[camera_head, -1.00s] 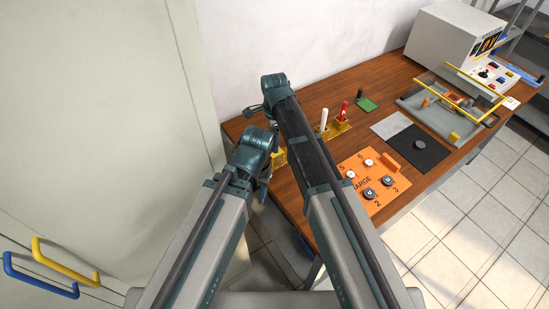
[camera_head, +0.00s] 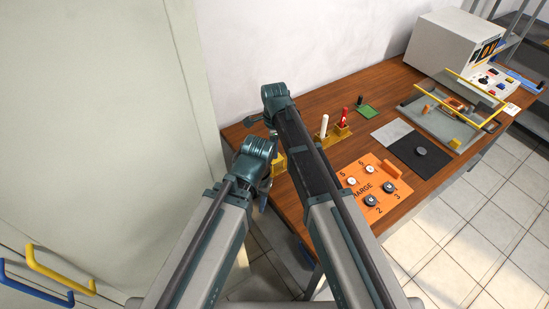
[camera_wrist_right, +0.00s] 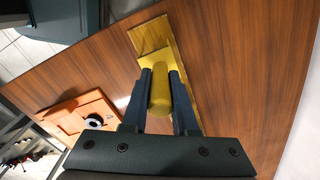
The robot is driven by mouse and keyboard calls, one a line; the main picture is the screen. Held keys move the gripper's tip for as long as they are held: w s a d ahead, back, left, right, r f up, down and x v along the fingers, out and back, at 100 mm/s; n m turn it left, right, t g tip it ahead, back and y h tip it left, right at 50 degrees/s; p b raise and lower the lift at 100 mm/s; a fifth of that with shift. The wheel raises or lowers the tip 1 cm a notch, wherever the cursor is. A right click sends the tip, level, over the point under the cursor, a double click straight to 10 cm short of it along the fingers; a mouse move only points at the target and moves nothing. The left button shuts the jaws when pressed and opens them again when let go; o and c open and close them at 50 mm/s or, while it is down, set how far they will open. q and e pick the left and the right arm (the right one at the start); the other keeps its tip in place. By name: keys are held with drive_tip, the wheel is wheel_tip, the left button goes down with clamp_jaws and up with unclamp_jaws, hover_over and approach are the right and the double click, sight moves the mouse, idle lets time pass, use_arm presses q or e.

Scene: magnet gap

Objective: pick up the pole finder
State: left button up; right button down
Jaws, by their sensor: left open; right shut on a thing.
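A yellow cylinder (camera_wrist_right: 160,90), which I take for the pole finder, stands between the fingers of my right gripper (camera_wrist_right: 161,74) in the right wrist view. My right gripper is shut on it. A flat yellow stand (camera_wrist_right: 153,38) lies just beyond it on the wood; whether the cylinder still touches the stand I cannot tell. In the head view the yellow stand (camera_head: 279,164) shows partly behind my left wrist, and my right gripper is hidden there. My left gripper (camera_head: 264,193) is open, mostly hidden, near the table's left end.
An orange panel (camera_head: 374,203) with several round pieces lies on the wooden table (camera_head: 315,169). Behind it stand a white stick (camera_head: 324,125) and a red stick (camera_head: 345,116) in yellow holders. A dark mat (camera_head: 432,164), a yellow-railed tray and a grey instrument (camera_head: 437,43) are farther right.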

wheel_tip(320, 180, up, 10)
drive_tip(key=p, duration=1)
drive_tip(key=shift+f+b, duration=0.45)
